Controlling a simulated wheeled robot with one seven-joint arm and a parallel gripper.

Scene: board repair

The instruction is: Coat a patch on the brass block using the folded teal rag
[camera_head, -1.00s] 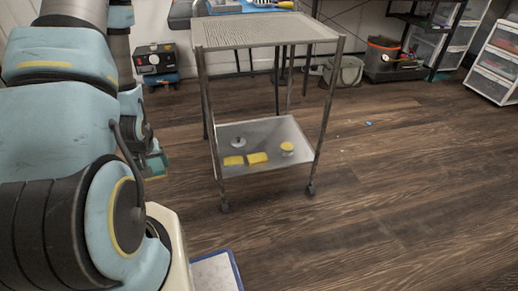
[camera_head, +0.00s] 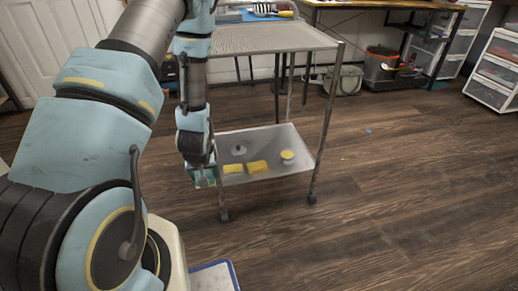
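My gripper (camera_head: 204,180) hangs low at the left edge of the cart's lower shelf, beside the yellow pieces. It is small and dark here, and I cannot tell whether its fingers are open or shut or hold anything. Two yellow block-like pieces lie on that shelf, a left one (camera_head: 232,169) and a right one (camera_head: 257,167). I cannot tell whether either is the brass block. I cannot make out a folded teal rag for certain.
The metal cart has a bare upper shelf (camera_head: 275,39) above its lower shelf (camera_head: 280,136). A yellow-topped round item (camera_head: 288,157) and a grey disc with a knob (camera_head: 238,150) are also on the lower shelf. A workbench (camera_head: 380,5) and drawers (camera_head: 496,65) stand behind. The right floor is mostly clear.

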